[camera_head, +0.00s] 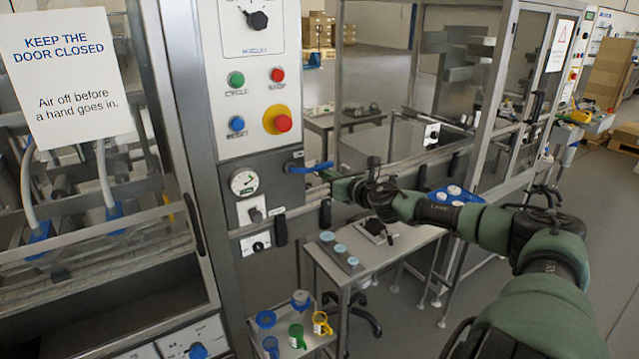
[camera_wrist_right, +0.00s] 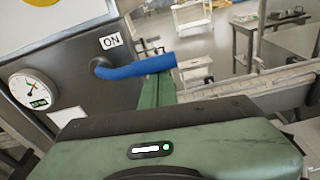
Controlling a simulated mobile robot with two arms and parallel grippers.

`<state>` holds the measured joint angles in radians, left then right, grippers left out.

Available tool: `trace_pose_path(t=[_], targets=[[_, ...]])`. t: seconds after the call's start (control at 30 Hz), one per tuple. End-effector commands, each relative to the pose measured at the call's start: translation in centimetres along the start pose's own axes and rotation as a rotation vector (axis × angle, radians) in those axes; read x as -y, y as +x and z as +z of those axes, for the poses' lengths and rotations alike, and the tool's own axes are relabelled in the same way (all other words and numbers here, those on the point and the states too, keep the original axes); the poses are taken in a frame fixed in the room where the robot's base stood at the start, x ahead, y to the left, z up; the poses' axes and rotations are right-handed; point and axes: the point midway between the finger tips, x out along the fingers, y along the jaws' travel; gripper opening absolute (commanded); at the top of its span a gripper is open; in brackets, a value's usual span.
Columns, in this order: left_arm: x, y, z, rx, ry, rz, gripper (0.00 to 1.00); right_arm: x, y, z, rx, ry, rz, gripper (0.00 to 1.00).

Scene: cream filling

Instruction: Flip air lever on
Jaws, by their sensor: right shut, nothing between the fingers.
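The blue air lever (camera_head: 311,168) sticks out to the right from the grey machine panel, roughly level. In the right wrist view the blue lever (camera_wrist_right: 138,68) points right, tilted slightly up, with a white ON label (camera_wrist_right: 111,41) above its pivot. My right gripper (camera_head: 328,177) is shut and empty at the lever's free end, just below it. In the right wrist view its green finger (camera_wrist_right: 157,93) rises to the lever's underside; I cannot tell whether they touch. My left gripper is not in view.
Red stop, blue and green buttons are above. A small table (camera_head: 385,250) with jars stands below my right arm. A door sign (camera_head: 65,75) hangs at left.

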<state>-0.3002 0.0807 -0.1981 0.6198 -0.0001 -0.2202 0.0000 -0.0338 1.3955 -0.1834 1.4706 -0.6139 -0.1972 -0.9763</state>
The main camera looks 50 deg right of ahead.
Motion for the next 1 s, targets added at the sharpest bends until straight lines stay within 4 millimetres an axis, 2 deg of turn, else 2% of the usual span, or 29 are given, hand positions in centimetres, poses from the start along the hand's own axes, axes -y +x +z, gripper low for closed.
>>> trace_pose_path(t=[0.13, 0.63, 0.77, 0.97, 1.0], targets=[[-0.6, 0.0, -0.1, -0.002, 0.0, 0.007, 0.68, 0.3, 0.1, 0.4, 0.003, -0.018, -0.002, 0.0], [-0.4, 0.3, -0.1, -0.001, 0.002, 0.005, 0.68, 0.4, 0.1, 0.4, 0.007, -0.019, -0.004, 0.0], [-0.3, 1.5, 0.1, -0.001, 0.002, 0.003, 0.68, 0.8, 0.4, -0.9, 0.005, -0.018, -0.004, 0.0], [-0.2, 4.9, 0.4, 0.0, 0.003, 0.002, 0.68, 1.7, 1.1, -4.6, 0.001, -0.017, -0.004, 0.0], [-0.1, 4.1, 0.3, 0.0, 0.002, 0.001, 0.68, 1.7, 0.8, -3.9, -0.002, -0.02, -0.004, 0.0]])
